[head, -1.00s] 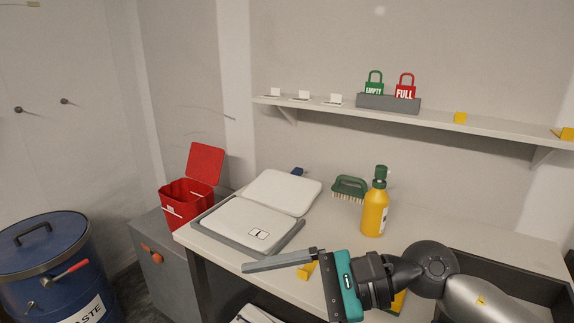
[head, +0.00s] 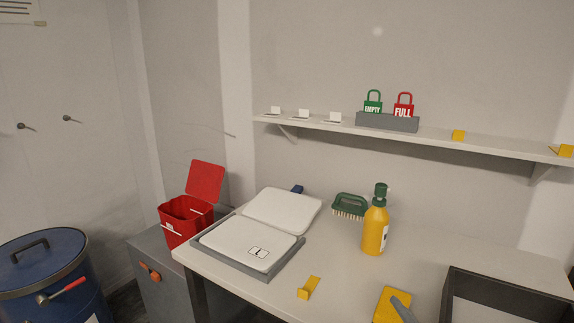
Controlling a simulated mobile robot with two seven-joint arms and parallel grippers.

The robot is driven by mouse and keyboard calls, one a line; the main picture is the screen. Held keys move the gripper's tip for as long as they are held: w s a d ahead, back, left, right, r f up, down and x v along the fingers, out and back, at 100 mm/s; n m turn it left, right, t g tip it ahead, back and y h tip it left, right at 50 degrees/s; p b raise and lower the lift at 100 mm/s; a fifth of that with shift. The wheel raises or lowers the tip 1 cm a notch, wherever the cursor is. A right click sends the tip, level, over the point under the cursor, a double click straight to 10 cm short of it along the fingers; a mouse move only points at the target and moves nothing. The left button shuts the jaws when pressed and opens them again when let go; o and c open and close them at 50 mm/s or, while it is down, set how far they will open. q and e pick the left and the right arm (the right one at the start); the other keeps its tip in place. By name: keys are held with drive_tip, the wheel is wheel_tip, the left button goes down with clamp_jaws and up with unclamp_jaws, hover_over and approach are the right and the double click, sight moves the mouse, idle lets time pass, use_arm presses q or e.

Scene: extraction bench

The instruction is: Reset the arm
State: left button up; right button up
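Neither of my grippers shows clearly in the head view. A grey strip (head: 404,310) crosses a yellow piece (head: 387,304) at the bottom edge. I cannot tell whether the strip is part of that piece or a part of my arm. The bench top (head: 345,270) lies open to view where my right gripper was.
On the bench are a white hinged-looking device (head: 250,240), a green brush (head: 350,204), a yellow bottle (head: 374,230), a yellow bracket (head: 308,288) and a dark tray (head: 452,295). A red bin (head: 185,222) and blue drum (head: 45,265) stand left. A shelf (head: 440,138) runs above.

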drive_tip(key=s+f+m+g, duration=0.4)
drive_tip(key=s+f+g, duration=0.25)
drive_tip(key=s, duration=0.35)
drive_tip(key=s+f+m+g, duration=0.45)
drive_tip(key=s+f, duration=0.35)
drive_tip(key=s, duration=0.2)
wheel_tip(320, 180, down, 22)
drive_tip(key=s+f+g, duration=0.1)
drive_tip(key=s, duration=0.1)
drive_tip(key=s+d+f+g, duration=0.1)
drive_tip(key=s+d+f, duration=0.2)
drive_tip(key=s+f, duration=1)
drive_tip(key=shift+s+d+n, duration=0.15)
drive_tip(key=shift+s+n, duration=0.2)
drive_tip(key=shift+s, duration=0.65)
